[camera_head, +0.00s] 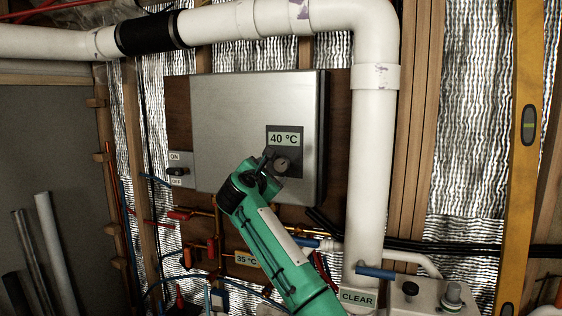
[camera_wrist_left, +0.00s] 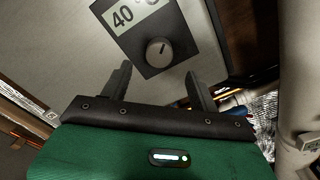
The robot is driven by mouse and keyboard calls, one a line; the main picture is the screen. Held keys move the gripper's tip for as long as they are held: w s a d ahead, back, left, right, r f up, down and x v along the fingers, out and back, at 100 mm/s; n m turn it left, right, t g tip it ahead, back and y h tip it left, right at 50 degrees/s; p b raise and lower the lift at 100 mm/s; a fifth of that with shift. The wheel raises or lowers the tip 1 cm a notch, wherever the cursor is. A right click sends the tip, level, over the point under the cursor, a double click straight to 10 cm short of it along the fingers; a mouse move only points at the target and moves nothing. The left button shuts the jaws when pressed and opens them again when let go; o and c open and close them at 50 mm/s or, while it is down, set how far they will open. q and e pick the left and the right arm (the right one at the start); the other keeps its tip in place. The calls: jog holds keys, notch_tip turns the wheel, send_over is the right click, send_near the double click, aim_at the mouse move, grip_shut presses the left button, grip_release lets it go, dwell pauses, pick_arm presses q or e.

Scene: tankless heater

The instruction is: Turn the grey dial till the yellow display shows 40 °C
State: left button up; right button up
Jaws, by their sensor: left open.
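The metal heater box (camera_head: 230,110) hangs on the wall. Its dark control panel (camera_head: 272,143) carries a pale display (camera_head: 283,139) reading 40 °C and a round grey dial (camera_head: 282,165) below it. My left gripper (camera_head: 268,168) is at the panel's lower left. In the left wrist view my left gripper (camera_wrist_left: 158,76) is open, its fingers apart, with the dial just beyond the gap and not gripped. My right gripper is not in view.
A thick white pipe (camera_head: 368,170) runs down close to the right. Several thin pipes and valves crowd below.

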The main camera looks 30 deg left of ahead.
aim_at(281, 165)
pick_arm(q)
jog(key=p+x, duration=0.2)
jog(key=x, duration=0.5)
jog(key=shift+r, duration=0.1)
jog(key=shift+w+a+p, duration=0.2)
jog(key=shift+w+p, duration=0.2)
jog(key=shift+w, duration=0.25)
